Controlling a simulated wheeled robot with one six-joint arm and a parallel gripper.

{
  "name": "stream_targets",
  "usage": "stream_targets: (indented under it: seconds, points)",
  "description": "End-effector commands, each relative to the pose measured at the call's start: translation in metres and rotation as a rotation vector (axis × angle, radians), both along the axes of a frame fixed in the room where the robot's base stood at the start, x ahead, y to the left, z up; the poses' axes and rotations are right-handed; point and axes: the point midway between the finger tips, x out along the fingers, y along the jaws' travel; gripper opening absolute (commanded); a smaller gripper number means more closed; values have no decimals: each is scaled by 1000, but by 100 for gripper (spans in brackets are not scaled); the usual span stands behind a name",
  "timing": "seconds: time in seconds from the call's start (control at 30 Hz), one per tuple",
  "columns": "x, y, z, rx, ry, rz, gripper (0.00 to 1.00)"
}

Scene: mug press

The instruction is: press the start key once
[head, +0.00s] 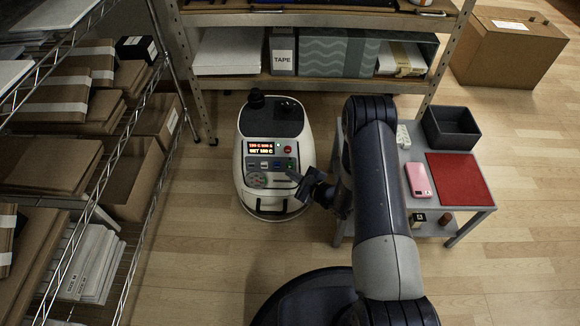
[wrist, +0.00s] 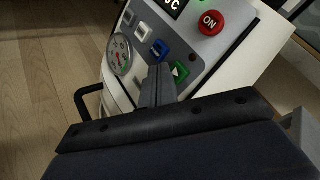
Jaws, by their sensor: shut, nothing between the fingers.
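The press machine (head: 306,150) is a white rounded unit with a dark top, standing on the floor in the head view. Its slanted control panel has a lit display (head: 260,146), a round red ON button (wrist: 211,23), a blue key (wrist: 158,48) and a green key with a white triangle (wrist: 181,70). My gripper (head: 294,177) is over the lower right of the panel. In the wrist view its shut, empty fingers (wrist: 160,70) point at the panel, just below the blue key and left of the green key. I cannot tell whether they touch it.
A round gauge (wrist: 120,54) and grey keys (wrist: 139,33) are on the same panel. Wire shelves (head: 130,150) with boxes line the left.

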Motion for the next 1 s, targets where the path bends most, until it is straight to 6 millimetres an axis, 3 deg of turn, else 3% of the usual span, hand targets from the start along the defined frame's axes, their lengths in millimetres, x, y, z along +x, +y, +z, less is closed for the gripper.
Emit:
stream_targets:
  seconds: [1.0]
  points:
    - [8,0,-2,0,0,0,0]
